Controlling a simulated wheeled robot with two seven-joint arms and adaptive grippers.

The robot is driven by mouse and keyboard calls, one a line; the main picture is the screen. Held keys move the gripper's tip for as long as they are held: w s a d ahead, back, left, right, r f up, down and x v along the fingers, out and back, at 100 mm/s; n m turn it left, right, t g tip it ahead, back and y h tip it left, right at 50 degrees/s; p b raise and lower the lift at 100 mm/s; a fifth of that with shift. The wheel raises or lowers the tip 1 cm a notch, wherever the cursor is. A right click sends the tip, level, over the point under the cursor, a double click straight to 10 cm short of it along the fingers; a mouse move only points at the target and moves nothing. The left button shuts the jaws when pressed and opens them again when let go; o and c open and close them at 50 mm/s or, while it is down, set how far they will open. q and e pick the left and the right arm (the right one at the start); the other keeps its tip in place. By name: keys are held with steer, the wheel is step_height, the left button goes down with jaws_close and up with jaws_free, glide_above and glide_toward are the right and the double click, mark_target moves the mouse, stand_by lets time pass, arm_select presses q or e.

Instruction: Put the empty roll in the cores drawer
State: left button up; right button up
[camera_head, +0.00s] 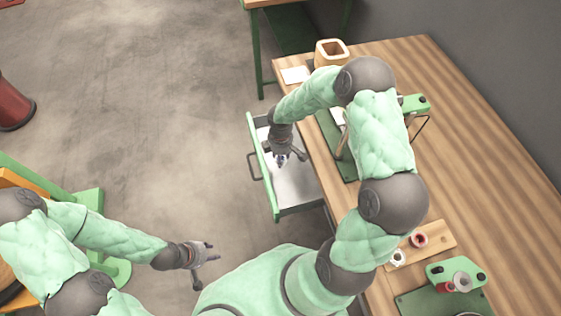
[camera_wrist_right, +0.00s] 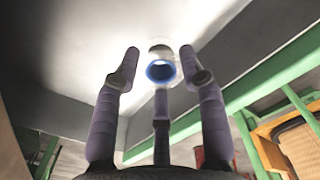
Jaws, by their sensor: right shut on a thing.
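The open drawer, with a green front (camera_head: 259,150) and a pale, bare-looking inside, sticks out from the left side of the wooden workbench. My right gripper (camera_head: 287,158) is over the drawer, pointing down into it. In the right wrist view my right gripper (camera_wrist_right: 158,75) is closed around a small pale roll with a blue ring (camera_wrist_right: 160,70), the empty roll. It sits between the fingertips, with the pale drawer surface behind it. The roll is hard to make out in the head view. My left gripper (camera_head: 204,262) has its fingers spread, empty, over the floor at lower left.
On the workbench (camera_head: 480,170), a wooden board (camera_head: 432,246) holds a red roll (camera_head: 418,240) and a white roll (camera_head: 397,257). A green device (camera_head: 456,272) stands at front right. A hollow wooden block (camera_head: 330,52) stands at the far end. Floor left of the drawer is clear.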

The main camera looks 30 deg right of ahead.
steer(key=shift+w+d+f, duration=0.15)
steer(key=shift+w+f, duration=0.1)
steer(key=shift+f, duration=0.1)
steer(key=shift+w+d+f+b, duration=0.15)
steer(key=shift+f+b, duration=0.4)
steer(key=shift+f, duration=0.35)
steer(key=shift+w+a+f+b, duration=0.1)
steer(key=shift+f+b, duration=0.4)
steer(key=shift+f, duration=0.35)
steer(key=shift+f, duration=0.15)
steer(key=o, duration=0.9)
step_height(320, 180, up, 12)
steer(key=p, duration=0.4)
steer(key=shift+p, duration=0.35)
